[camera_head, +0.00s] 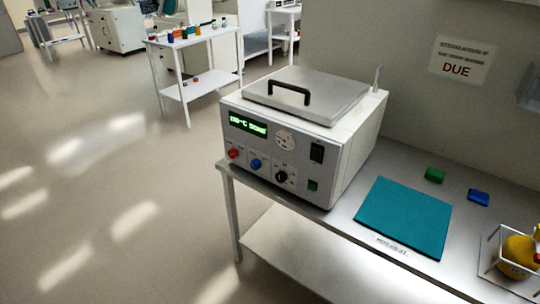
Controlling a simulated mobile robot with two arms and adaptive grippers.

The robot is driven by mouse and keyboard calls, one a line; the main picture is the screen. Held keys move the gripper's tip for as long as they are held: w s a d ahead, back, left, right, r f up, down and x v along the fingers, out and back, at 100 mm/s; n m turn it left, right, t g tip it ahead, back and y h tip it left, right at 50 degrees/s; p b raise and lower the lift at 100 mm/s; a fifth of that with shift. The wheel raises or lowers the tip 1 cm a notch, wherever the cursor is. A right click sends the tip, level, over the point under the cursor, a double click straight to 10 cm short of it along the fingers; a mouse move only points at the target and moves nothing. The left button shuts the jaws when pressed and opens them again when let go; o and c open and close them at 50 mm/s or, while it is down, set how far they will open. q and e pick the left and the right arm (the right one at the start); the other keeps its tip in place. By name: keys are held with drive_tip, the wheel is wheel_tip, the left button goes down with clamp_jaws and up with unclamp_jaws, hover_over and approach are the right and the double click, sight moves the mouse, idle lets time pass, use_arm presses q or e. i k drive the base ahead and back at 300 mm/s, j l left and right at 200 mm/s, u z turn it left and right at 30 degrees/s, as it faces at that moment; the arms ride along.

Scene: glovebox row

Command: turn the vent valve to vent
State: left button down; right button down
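A white bench unit (365,130) with a grey front panel stands on the left end of a metal table. Its front has a red knob (233,153), a blue knob (257,164) and a black knob (282,176) in a row. The labels by the knobs are too small to read, so I cannot tell which one is the vent valve or how it is set. A round dial (285,139) and a lit green display (248,124) sit above the knobs. Neither of my grippers is in view.
The metal table (345,215) also holds a teal mat (405,216), a green block (434,175), a blue block (478,197) and a wire rack (487,262) with a yellow item. Open floor (110,200) lies left of the table.

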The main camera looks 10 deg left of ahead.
sight(255, 164)
drive_tip(key=i+j, duration=0.15)
drive_tip(key=j, duration=0.2)
drive_tip(key=i+j+z, duration=0.1)
drive_tip(key=j, duration=0.25)
drive_tip(key=i+j+z, duration=0.1)
drive_tip(key=j, duration=0.25)
drive_tip(key=i+j, duration=0.2)
drive_tip(key=j, duration=0.2)
drive_tip(key=i+j+z, duration=0.1)
drive_tip(key=j, duration=0.25)
drive_tip(key=i+j, duration=0.15)
drive_tip(key=j, duration=0.2)
drive_tip(key=z, duration=0.05)
